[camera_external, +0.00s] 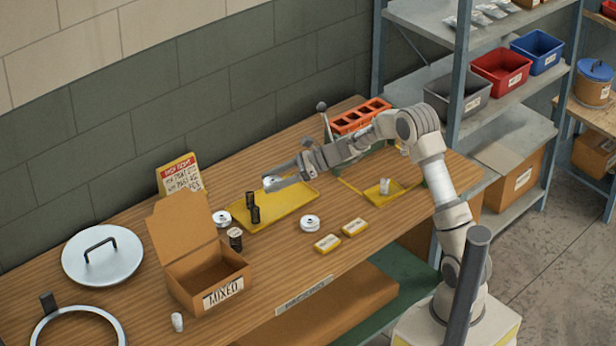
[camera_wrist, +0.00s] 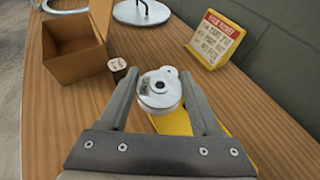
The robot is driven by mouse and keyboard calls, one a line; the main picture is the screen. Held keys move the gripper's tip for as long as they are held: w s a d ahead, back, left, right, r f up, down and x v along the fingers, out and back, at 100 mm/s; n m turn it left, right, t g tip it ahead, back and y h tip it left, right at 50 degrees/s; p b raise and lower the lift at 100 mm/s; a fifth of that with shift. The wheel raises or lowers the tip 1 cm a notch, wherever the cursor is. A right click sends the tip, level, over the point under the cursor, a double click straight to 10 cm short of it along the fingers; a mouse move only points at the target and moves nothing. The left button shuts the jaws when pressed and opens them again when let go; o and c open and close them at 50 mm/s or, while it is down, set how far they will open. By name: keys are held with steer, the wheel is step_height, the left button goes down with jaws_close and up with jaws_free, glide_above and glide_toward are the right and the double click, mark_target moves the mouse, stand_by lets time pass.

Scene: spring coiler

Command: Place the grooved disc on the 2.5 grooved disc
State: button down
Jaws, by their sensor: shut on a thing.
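My gripper (camera_external: 272,184) is shut on a white grooved disc (camera_wrist: 160,90) and holds it above the yellow tray (camera_external: 297,200). The disc has a centre hole and a small tag too blurred to read. It also shows between the fingers in the external view (camera_external: 271,180). A second white disc (camera_external: 222,218) sits at the tray's left end, and its edge partly shows behind the held disc in the wrist view (camera_wrist: 171,71). A third white disc (camera_external: 310,222) lies on the bench in front of the tray. I cannot read which one is marked 2.5.
Black cylinders (camera_external: 254,212) stand on the tray. A dark spool (camera_external: 235,239) stands near the open MIXED box (camera_external: 213,284). A sign (camera_external: 180,176) stands behind. Two yellow labelled packs (camera_external: 327,243) lie at the front. The front-left bench holds a small white cup (camera_external: 177,321).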

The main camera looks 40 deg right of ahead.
steer(key=w+m+t+h, duration=0.4)
steer(key=w+m, duration=0.1)
steer(key=w, duration=0.1)
steer(key=m+t+h, duration=0.1)
steer(key=m+h, duration=0.1)
glide_above(221, 216)
step_height(221, 216, down, 7)
steer(key=shift+r, duration=0.1)
steer(key=shift+f, duration=2)
steer(key=shift+f, duration=0.25)
steer(key=shift+c, duration=0.3)
jaws_free()
